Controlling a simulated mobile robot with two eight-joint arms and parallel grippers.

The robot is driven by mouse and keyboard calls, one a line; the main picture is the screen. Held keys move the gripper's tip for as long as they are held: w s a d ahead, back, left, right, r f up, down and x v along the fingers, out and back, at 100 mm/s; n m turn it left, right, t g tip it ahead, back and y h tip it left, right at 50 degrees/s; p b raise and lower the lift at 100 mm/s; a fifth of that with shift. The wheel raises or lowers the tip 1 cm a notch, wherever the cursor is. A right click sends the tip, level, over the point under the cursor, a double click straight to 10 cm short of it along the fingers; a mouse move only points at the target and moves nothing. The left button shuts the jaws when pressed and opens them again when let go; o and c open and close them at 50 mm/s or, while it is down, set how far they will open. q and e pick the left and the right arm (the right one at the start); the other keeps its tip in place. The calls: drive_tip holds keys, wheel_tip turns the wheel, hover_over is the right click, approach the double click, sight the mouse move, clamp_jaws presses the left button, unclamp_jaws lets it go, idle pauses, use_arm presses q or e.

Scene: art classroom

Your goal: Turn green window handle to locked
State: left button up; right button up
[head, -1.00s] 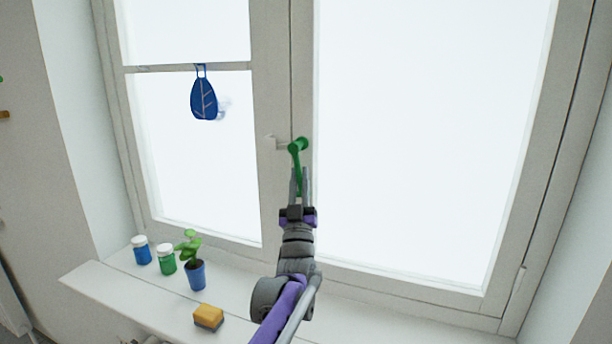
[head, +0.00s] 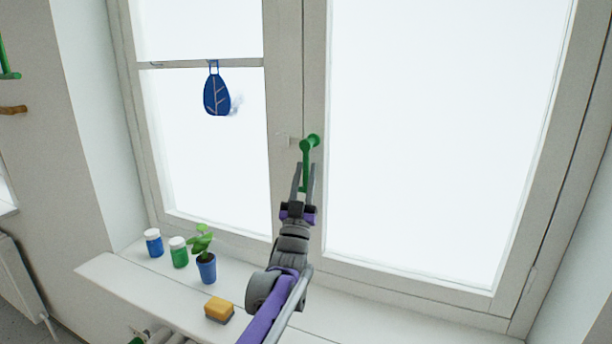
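The green window handle (head: 307,152) sits on the middle frame of the window. Its round hub is at the top and its lever hangs down, nearly vertical. My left gripper (head: 305,168) reaches up from below, with one finger on each side of the lever. The fingers look apart, with slim gaps beside the lever, so I see no clear grip. The lower end of the lever is partly hidden between the fingers. My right gripper is not in view.
A blue leaf ornament (head: 217,96) hangs on the left pane. On the sill (head: 120,278) stand a blue jar (head: 154,243), a green jar (head: 179,253), a potted plant (head: 206,269) and a yellow sponge (head: 218,309).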

use_arm(q)
drive_tip(key=shift+o, duration=1.3)
drive_tip(key=shift+f, duration=0.15)
drive_tip(key=b+v, duration=0.2)
drive_tip(key=v, duration=0.8)
drive_tip(key=shift+s, duration=0.3)
drive_tip(key=shift+f, duration=0.2)
